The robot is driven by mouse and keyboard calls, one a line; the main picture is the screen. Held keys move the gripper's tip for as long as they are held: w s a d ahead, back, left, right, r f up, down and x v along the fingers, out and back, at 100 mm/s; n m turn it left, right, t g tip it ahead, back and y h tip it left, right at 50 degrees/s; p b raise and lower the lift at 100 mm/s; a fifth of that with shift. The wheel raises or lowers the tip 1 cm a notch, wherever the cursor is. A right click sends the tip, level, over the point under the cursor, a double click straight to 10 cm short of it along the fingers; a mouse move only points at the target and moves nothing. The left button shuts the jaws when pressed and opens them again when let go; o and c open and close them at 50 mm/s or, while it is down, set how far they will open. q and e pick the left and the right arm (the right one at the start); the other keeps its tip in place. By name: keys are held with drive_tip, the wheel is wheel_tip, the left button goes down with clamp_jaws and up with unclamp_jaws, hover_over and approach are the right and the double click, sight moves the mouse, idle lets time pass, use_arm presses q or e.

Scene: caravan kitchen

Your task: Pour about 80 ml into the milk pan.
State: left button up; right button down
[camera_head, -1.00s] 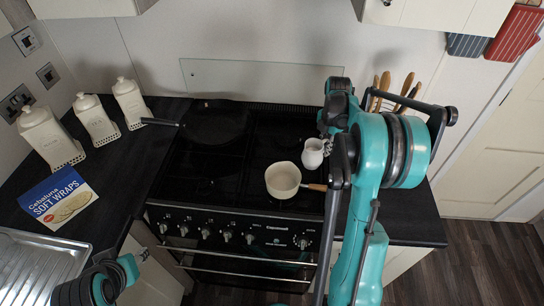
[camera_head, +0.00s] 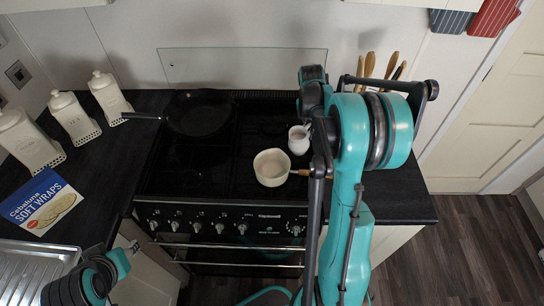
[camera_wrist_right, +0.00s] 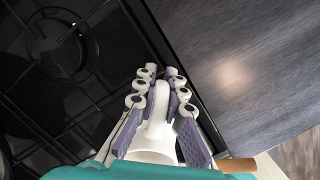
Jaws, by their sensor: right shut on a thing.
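The milk pan (camera_head: 271,168) is cream and round, with a wooden handle pointing right. It stands on the black hob at the front right, and the handle's end (camera_wrist_right: 238,165) shows in the right wrist view. A small white jug (camera_head: 298,143) is just behind and to the right of the pan, apart from it and roughly upright. My right gripper (camera_head: 311,127) is at the jug's right side, partly hidden by my arm. In the right wrist view the gripper (camera_wrist_right: 158,82) is shut on the jug's handle (camera_wrist_right: 159,103).
A black frying pan (camera_head: 200,114) stands at the back left of the hob. White canisters (camera_head: 73,119) and a soft wraps pack (camera_head: 41,201) are on the left counter. Wooden-handled utensils (camera_head: 380,66) stand behind my right arm. The counter right of the hob (camera_head: 400,206) is bare.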

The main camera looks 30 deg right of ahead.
sight(306, 127)
drive_tip(key=r+h, duration=0.1)
drive_tip(key=a+r+h, duration=0.1)
drive_tip(key=a+r+p, duration=0.1)
drive_tip(key=shift+s+a+t+h, duration=0.1)
drive_tip(key=shift+s+t+h, duration=0.15)
drive_tip(key=shift+t+h, duration=0.15)
drive_tip(key=shift+a+r+h, duration=0.25)
drive_tip(key=shift+r+h, duration=0.1)
drive_tip(key=shift+h, duration=0.05)
drive_tip(key=shift+t+h, duration=0.3)
drive_tip(key=shift+h, duration=0.6)
drive_tip(key=v, duration=0.2)
drive_tip(key=p+v, duration=0.1)
drive_tip(key=v, duration=0.1)
drive_tip(key=shift+d+r, duration=0.2)
drive_tip(key=shift+d, duration=0.1)
drive_tip(key=shift+a+f+h+b, duration=0.1)
drive_tip(key=shift+f+h+b, duration=0.2)
drive_tip(key=shift+s+a+r+t+h+b, duration=0.15)
drive_tip(key=shift+r+h+b, duration=0.1)
drive_tip(key=shift+h, duration=0.2)
drive_tip(key=shift+w+a+r+t+h+b, duration=0.15)
drive_tip(key=shift+r+h+b, duration=0.1)
drive_tip(key=shift+h, duration=0.2)
drive_tip(key=shift+s+r, duration=0.1)
drive_tip(key=shift+a+r+h, duration=0.15)
drive_tip(key=shift+r+h, duration=0.15)
drive_tip(key=shift+h, duration=0.1)
